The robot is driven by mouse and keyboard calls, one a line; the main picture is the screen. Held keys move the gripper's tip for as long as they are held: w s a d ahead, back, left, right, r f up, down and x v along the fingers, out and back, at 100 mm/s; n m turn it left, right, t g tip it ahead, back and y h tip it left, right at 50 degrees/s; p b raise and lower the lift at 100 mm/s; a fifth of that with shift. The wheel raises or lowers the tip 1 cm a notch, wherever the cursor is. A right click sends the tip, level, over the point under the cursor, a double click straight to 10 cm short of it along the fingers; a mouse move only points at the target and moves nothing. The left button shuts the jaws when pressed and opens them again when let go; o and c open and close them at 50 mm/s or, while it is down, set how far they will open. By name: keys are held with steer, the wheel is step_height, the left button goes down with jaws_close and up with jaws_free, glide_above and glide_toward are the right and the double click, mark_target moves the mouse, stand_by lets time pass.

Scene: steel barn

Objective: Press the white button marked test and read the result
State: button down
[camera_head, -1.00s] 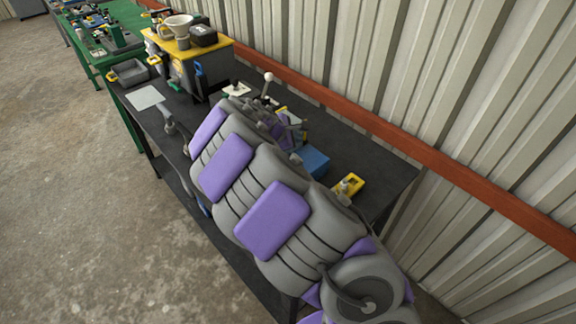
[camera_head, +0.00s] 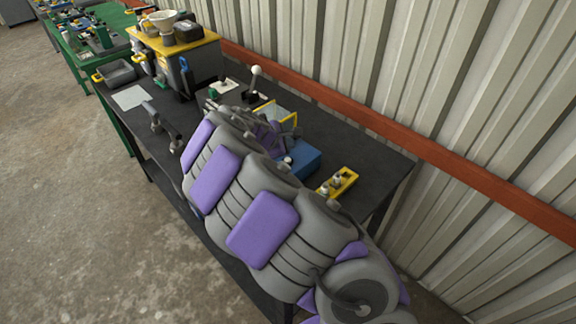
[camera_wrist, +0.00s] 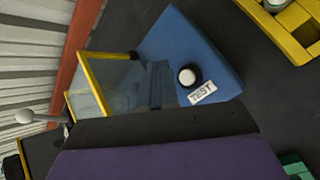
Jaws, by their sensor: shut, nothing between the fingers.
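The blue box (camera_wrist: 180,40) fills the middle of the wrist view, with a white round button (camera_wrist: 188,76) in a black ring. A white label reading TEST (camera_wrist: 203,92) sits beside the button. My gripper (camera_wrist: 158,75) appears as narrow dark fingers, shut and empty, to the left of the button in that view. I cannot tell whether it touches the box. In the head view the blue box (camera_head: 303,163) is partly hidden by my arm, with a pale button (camera_head: 288,160) showing at its edge. No result reading is legible.
A clear panel in a yellow frame (camera_wrist: 115,72) adjoins the box in the wrist view. A yellow block with pale knobs (camera_head: 338,183) lies to its right in the head view. A white-knobbed lever (camera_head: 255,80) stands behind. The dark bench (camera_head: 365,150) is clear toward the right.

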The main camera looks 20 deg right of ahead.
mark_target(286, 161)
step_height(286, 161, down, 2)
steer(key=shift+f, duration=0.15)
steer(key=shift+a+f, duration=0.15)
steer(key=shift+f, duration=0.1)
steer(key=shift+a, duration=0.4)
steer(key=shift+d+f, duration=0.1)
steer(key=shift+d, duration=0.3)
steer(key=shift+a, duration=0.25)
steer(key=shift+d, duration=0.15)
steer(key=shift+f, duration=0.15)
stand_by(0.5)
steer(key=shift+f, duration=0.2)
